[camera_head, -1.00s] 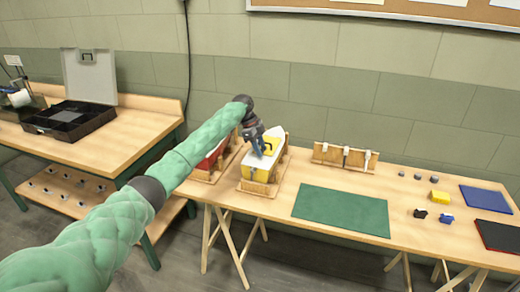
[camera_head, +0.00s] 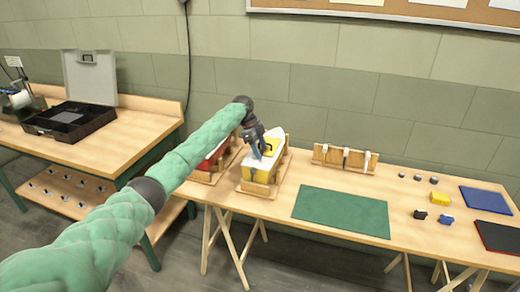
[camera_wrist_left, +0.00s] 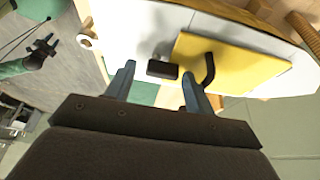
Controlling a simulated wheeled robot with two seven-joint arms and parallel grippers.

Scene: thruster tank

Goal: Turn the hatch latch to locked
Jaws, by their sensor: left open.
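The boat hull (camera_head: 277,142), white and yellow, sits in a wooden cradle (camera_head: 262,189) on the table. In the left wrist view its yellow hatch panel (camera_wrist_left: 245,62) has a curved dark handle (camera_wrist_left: 208,72). A short dark bar, seemingly the latch (camera_wrist_left: 162,69), is on the white surface beside the panel's edge. My left gripper (camera_head: 259,152) is over the hull, pointing down. In the wrist view its blue fingers (camera_wrist_left: 158,74) are open, with the dark bar seen between the tips. Contact cannot be told. In the head view the gripper hides the latch.
A red hull (camera_head: 212,160) in another cradle stands close left. A wooden rack (camera_head: 345,158) is to the right, behind a green mat (camera_head: 341,210). A green arm with a dark gripper (camera_wrist_left: 45,46), seemingly my right, shows in the wrist view.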

